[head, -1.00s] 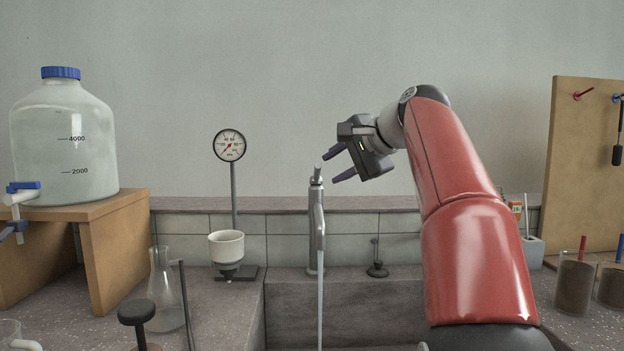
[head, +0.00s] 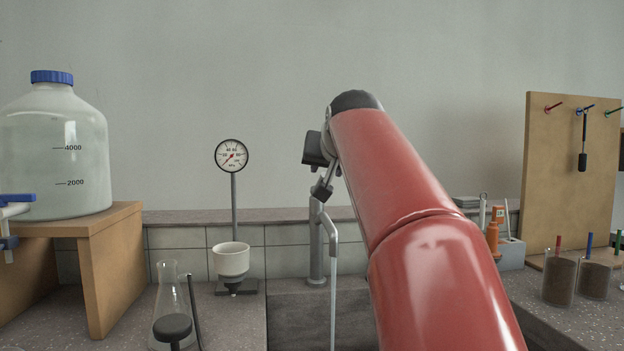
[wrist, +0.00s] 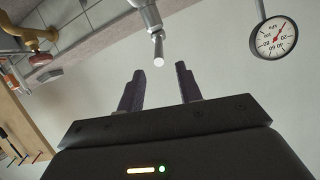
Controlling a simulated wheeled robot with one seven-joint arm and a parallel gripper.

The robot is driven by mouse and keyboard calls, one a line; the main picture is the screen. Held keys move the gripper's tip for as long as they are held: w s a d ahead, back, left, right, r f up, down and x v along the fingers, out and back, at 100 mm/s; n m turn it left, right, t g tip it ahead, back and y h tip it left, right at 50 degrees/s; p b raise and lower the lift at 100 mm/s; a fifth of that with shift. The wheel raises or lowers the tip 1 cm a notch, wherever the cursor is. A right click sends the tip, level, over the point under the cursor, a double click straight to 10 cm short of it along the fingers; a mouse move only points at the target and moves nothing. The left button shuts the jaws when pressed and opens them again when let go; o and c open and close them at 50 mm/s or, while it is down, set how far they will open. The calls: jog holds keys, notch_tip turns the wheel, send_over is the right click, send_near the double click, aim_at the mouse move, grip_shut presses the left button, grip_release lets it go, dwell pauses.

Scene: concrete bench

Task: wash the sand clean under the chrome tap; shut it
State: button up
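The chrome tap (head: 316,255) stands at the back of the sink (head: 300,315). A thin stream of water (head: 333,300) runs from its spout. My gripper (head: 323,190) is at the top of the tap in the head view, partly hidden by my arm. In the wrist view my gripper (wrist: 160,82) is open, its two dark fingers apart with nothing between them. The tip of the tap's lever (wrist: 158,52) shows just beyond the gap. Brown sand sits in two glass beakers, one (head: 559,282) with a red stick and one (head: 595,280) with a blue stick. My arm hides part of the sink.
Left of the tap are a pressure gauge (head: 232,156) on a post, a white funnel (head: 230,260) and a glass flask (head: 170,295). A large water jug (head: 55,150) stands on a wooden stand (head: 110,260). A pegboard (head: 545,150) is at right.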

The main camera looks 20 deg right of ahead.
aim_at(325, 174)
jog(key=p+x, duration=0.1)
jog(key=x, duration=0.6)
jog(key=shift+w, duration=0.1)
jog(key=shift+c, duration=0.4)
grip_shut()
jog(key=shift+f, duration=0.1)
